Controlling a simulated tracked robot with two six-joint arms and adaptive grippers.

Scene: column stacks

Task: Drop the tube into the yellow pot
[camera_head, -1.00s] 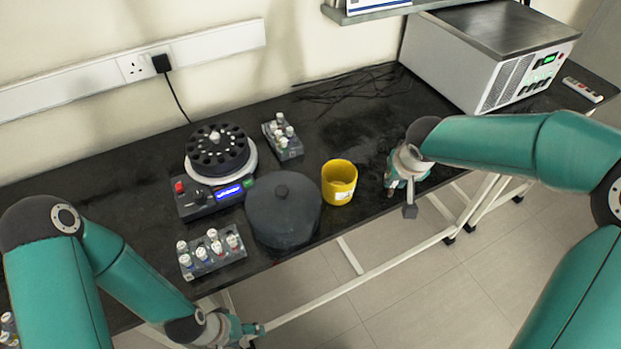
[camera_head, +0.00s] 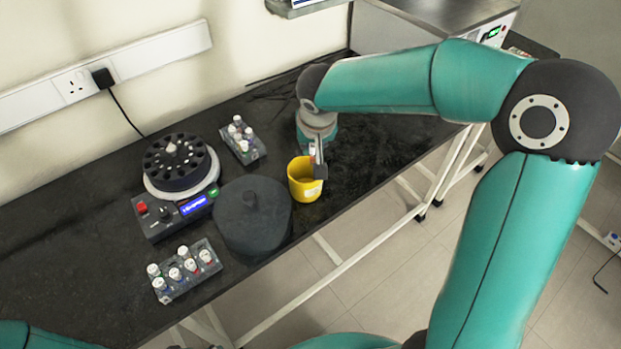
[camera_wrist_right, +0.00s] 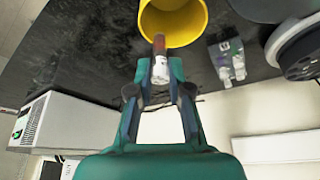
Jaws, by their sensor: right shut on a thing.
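The yellow pot (camera_head: 300,187) stands on the black bench near its front edge, right of the dark round lid. My right gripper (camera_head: 317,161) is over the right side of the pot's mouth. It is shut on a small tube (camera_wrist_right: 160,67) with a white end between the fingers and a reddish end pointing toward the pot. In the right wrist view the reddish end overlaps the rim of the pot (camera_wrist_right: 172,32). I cannot tell how far inside the mouth it is. My left gripper is out of view.
A centrifuge (camera_head: 178,170) stands to the left, with its dark lid (camera_head: 252,215) beside it. Tube racks stand behind (camera_head: 242,142) and in front (camera_head: 186,272). A large grey machine (camera_wrist_right: 70,120) is at the bench's far right. Bench right of the pot is clear.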

